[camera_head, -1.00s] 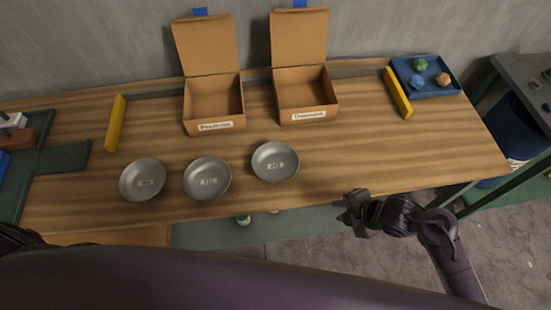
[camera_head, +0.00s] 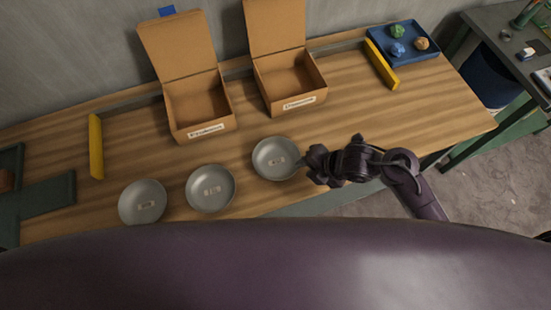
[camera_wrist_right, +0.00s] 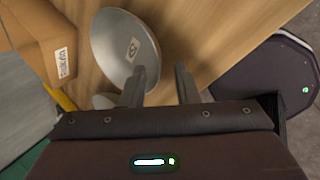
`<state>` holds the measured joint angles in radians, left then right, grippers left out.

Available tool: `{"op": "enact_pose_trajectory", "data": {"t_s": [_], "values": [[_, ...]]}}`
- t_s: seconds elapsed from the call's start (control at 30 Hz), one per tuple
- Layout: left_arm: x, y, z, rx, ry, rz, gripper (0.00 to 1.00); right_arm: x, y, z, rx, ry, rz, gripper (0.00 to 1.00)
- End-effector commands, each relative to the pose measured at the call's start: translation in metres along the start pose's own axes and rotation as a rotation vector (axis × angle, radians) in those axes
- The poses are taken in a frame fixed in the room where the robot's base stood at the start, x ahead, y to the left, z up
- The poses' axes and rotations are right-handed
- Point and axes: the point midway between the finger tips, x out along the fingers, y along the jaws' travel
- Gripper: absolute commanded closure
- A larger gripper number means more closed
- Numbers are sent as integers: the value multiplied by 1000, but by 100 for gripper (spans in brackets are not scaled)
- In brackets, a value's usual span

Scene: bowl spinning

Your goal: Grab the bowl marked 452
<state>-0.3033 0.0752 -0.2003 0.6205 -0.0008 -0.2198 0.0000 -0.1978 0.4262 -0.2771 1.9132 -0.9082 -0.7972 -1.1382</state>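Three grey metal bowls with small labels stand in a row on the wooden table (camera_head: 400,110): a left bowl (camera_head: 130,208), a middle bowl (camera_head: 203,200) and a right bowl (camera_head: 268,168). The label numbers are too small to read, so I cannot tell which is 452. My right gripper (camera_head: 312,168) is just right of the right bowl's rim. In the right wrist view the gripper (camera_wrist_right: 160,85) has its two fingers apart, with a bowl (camera_wrist_right: 112,50) beyond the left finger and nothing visible between them. My left gripper is out of view.
Two open cardboard boxes, a left one (camera_head: 200,118) and a right one (camera_head: 290,88), stand behind the bowls. Yellow bars lie left (camera_head: 96,147) and right (camera_head: 382,65). A blue tray (camera_head: 428,53) holds small coloured lumps at the right.

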Motion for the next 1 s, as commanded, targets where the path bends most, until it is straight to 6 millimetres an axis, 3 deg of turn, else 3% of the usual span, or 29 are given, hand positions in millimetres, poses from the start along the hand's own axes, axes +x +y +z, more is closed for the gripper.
{"op": "enact_pose_trajectory", "data": {"t_s": [0.1, 0.23, 0.53, 0.77, 1.0], "values": [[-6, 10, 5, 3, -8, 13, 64, 17, 4, -1, 6, 3, 1, 72], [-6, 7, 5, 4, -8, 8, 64, 35, 2, 0, 2, 1, 1, 72], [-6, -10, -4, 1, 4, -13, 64, 41, 2, 1, 0, -1, 0, 72], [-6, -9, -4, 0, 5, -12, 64, 41, 2, 1, 0, -1, 0, 100], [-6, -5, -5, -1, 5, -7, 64, 41, 2, 1, 0, -1, 1, 100]]}}
